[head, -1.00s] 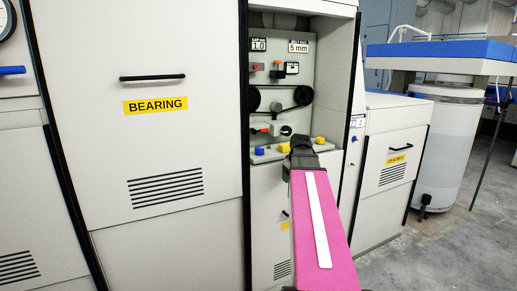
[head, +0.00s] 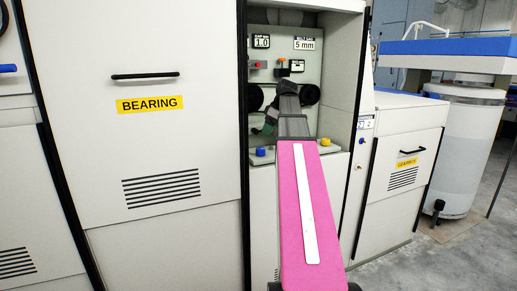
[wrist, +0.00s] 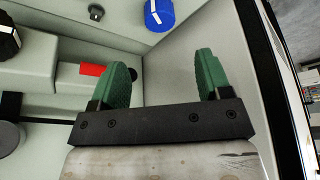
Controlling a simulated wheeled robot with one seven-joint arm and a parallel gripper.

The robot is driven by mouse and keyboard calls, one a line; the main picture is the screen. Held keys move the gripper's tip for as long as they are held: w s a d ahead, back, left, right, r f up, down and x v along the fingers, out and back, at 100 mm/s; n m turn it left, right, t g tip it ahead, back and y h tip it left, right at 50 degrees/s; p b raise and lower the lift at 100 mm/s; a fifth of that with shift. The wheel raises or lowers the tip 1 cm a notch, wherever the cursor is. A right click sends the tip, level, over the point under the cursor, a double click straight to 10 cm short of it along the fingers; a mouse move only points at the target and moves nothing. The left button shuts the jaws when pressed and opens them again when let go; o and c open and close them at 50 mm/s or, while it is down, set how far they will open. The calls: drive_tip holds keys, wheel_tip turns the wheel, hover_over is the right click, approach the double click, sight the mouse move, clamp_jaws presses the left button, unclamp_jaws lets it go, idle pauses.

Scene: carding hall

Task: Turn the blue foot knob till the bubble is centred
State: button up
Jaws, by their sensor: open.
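The blue foot knob (head: 261,152) sits on the ledge at the bottom left of the open machine bay in the head view. A blue knob with a white mark (wrist: 158,14) also shows at the top edge of the wrist view, partly cut off. My gripper (wrist: 164,78) is open and empty, its two green fingers spread apart below that knob in the picture and clear of it. In the head view my gripper (head: 262,130) is inside the bay, above and close to the blue foot knob, partly hidden by my arm. I cannot make out a bubble in either view.
A yellow knob (head: 325,142) is on the ledge to the right. A red part (wrist: 92,69) and a black knob (wrist: 8,40) are left of my fingers. The bay's side wall (wrist: 216,38) is close on the right. Black pulleys (head: 308,94) are behind.

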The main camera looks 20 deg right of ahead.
sight(261, 148)
drive_tip(key=x, duration=1)
drive_tip(key=shift+f, duration=0.1)
drive_tip(key=c, duration=0.9)
